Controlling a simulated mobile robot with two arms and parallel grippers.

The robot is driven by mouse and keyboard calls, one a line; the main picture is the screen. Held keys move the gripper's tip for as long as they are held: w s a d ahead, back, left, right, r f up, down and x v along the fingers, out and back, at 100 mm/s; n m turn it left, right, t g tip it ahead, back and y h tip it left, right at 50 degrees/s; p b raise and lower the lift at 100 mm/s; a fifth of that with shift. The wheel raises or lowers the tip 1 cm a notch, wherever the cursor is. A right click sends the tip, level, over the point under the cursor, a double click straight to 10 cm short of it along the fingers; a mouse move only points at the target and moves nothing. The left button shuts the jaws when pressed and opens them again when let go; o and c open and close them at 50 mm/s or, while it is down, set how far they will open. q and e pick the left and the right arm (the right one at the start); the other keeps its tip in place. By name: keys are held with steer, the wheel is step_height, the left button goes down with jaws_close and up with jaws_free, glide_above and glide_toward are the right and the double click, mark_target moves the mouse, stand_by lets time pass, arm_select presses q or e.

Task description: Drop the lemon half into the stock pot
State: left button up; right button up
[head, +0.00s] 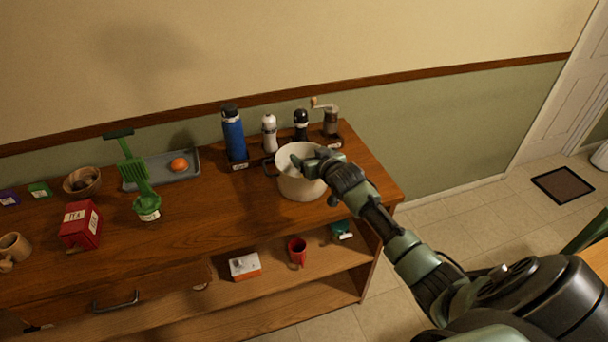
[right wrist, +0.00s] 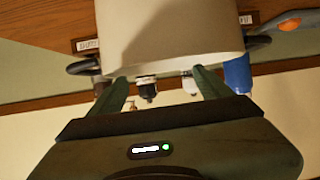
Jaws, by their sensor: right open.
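The stock pot (head: 297,188) is a cream pot with dark side handles, standing upright near the right end of the wooden counter. My right gripper (head: 308,158) is over the pot's rim at its right side, its fingers pointing to the pot's mouth. In the right wrist view the two green fingers (right wrist: 160,86) are spread apart with nothing seen between them, and the pale pot wall (right wrist: 170,35) is close by. I see no lemon half in either view; the pot's inside is mostly hidden. My left gripper is not in view.
Behind the pot stand a blue bottle (head: 233,138), a white mill (head: 269,134), a dark mill (head: 300,124) and a grinder (head: 331,120). A grey tray (head: 160,178) holds a round orange thing (head: 179,164). A red tea tin (head: 81,226) stands left. The counter's front middle is clear.

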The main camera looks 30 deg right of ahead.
steer(key=b+v, duration=0.1)
steer(key=v, duration=0.7)
stand_by(0.4)
